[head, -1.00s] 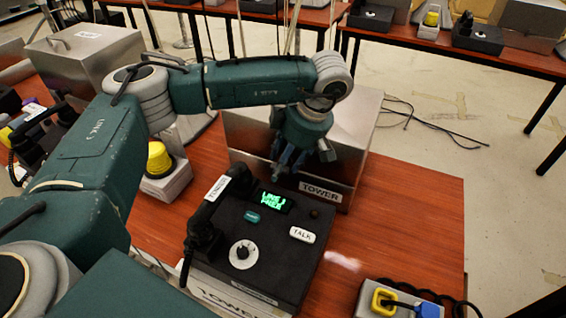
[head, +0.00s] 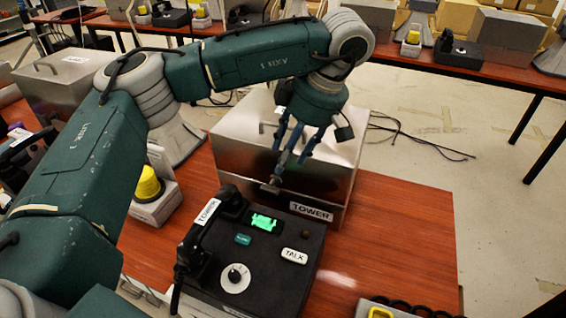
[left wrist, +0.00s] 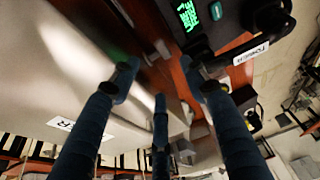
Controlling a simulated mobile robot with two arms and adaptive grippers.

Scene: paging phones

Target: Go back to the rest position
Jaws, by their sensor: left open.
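My left gripper (head: 286,172) is open and empty, in front of the metal box labelled TOWER (head: 250,152) and above the far edge of the black paging phone (head: 270,268). The phone has a lit green display (head: 263,222), a white TALK button (head: 294,256) and a white dial (head: 235,278). Its handset (head: 208,238) lies along its left side. In the left wrist view my spread fingers (left wrist: 160,85) hold nothing, with the handset (left wrist: 235,30) at upper right. My right gripper is not in view.
A yellow-topped device (head: 148,184) stands on the red-brown table (head: 400,220) under my left arm. More tables with phones and boxes (head: 515,38) stand behind.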

